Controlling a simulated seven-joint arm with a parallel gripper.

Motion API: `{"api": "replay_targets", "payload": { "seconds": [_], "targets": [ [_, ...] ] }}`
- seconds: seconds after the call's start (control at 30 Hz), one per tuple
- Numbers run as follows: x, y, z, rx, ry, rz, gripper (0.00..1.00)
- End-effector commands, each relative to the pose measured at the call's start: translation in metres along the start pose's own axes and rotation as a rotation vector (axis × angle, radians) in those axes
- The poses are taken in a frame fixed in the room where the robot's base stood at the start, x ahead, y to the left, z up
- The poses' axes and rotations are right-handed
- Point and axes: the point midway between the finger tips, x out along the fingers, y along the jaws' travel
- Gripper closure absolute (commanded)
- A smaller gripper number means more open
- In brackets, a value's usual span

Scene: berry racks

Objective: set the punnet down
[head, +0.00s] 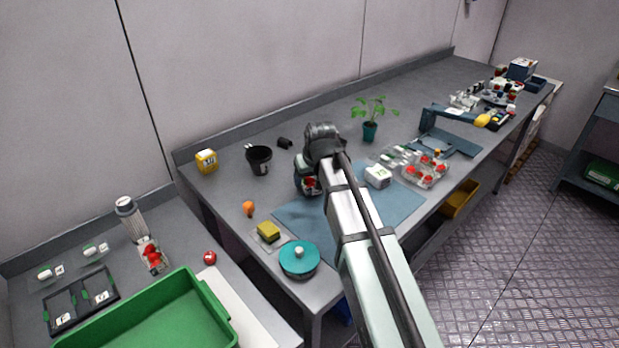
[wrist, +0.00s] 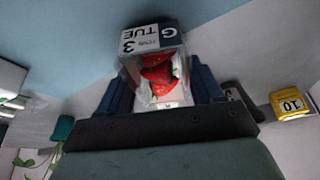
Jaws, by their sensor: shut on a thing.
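My gripper (wrist: 172,88) is shut on a clear punnet (wrist: 158,78) of red strawberries. The punnet has a dark and white label reading "G", "TUE" and "3" in the wrist view. In the head view my gripper (head: 312,172) is over the long grey bench, and my arm hides much of it. The red of the held punnet (head: 310,187) shows just below it, close to the back left edge of the blue mat (head: 297,219). I cannot tell whether the punnet touches the surface below.
Punnets of red fruit (head: 425,171) and a white box (head: 377,177) stand right of my arm. A potted plant (head: 370,131) is behind them. A black cup (head: 259,161), yellow block (head: 206,160), sponge (head: 268,230) and teal lidded pot (head: 299,260) are to the left.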

Motion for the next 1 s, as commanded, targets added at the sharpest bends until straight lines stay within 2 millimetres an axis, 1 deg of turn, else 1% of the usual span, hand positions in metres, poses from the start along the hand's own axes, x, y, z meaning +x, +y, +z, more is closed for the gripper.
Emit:
{"api": "replay_targets", "payload": {
  "seconds": [0.37,0.4,0.6,0.67,0.87,1.0],
  "targets": [
    [0.0079,0.0,0.0032,0.0,0.001,0.0,0.68],
    [0.0081,0.0,0.0032,0.0,0.001,0.0,0.32],
    [0.0079,0.0,0.0032,0.0,0.0,0.0,0.13],
    [0.0078,0.0,0.0032,0.0,0.0,0.0,0.09],
    [0.0077,0.0,0.0031,0.0,0.0,0.0,0.09],
    [0.0041,0.0,0.0014,0.0,0.0,0.0,0.09]
  ]
}}
